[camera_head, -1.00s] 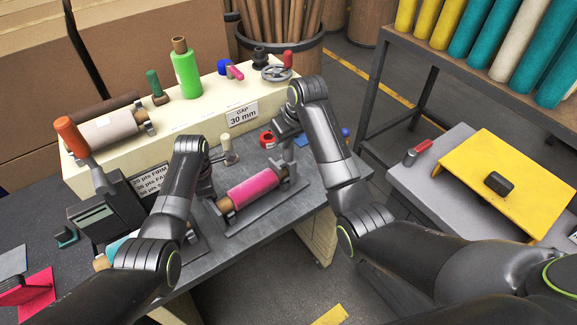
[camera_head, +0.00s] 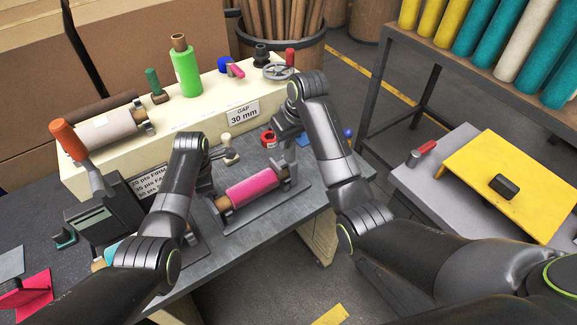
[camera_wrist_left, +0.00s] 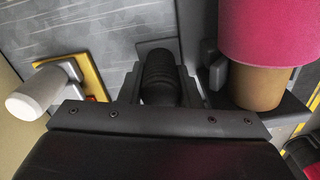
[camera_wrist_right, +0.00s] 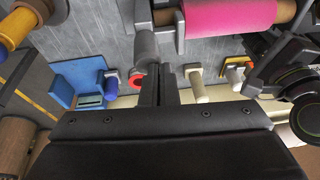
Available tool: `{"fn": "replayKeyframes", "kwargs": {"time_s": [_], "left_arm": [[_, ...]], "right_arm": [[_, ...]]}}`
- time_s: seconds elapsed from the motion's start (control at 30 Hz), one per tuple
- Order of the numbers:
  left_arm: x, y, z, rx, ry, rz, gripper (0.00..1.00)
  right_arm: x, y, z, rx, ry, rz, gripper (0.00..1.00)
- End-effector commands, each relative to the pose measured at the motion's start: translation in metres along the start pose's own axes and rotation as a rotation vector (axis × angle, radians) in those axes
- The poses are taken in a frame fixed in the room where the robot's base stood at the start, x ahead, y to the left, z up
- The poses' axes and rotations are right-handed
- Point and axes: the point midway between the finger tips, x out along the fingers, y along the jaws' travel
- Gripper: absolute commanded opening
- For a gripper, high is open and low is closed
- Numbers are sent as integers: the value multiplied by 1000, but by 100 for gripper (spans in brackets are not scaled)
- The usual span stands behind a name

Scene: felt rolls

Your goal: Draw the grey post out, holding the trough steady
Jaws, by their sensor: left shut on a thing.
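The grey trough (camera_head: 268,214) lies on the bench and cradles a pink felt roll (camera_head: 252,187) on a brown core. The grey post (camera_head: 289,157) stands upright at the trough's right end. It also shows in the right wrist view (camera_wrist_right: 145,44). My left gripper (camera_wrist_left: 160,88) is shut on a black ribbed handle (camera_wrist_left: 158,66) beside the trough's left end. My right gripper (camera_head: 287,130) is at the top of the post. In the right wrist view its fingers (camera_wrist_right: 159,78) look close together, with the post just beyond their tips; whether they grip it is unclear.
A red ring-shaped thing (camera_head: 268,138) and a cream peg (camera_head: 228,148) are near the post. A yellow board (camera_head: 510,185) is at right.

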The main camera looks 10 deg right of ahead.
Motion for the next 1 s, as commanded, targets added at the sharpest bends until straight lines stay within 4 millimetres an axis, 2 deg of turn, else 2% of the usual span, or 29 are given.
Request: {"fn": "replayKeyframes", "kwargs": {"time_s": [0.03,0.17,0.6,1.0], "left_arm": [[1,3,1,-4,-5,14,0],[2,2,0,-5,-3,12,0],[4,0,-2,-7,1,4,0],[7,-2,-3,-6,3,-3,0]], "right_arm": [[9,0,10,7,-34,-8,0],[6,0,9,8,-33,-6,0],[-28,-11,-3,7,-22,-1,0],[-30,-11,-4,7,-18,0,0]]}}
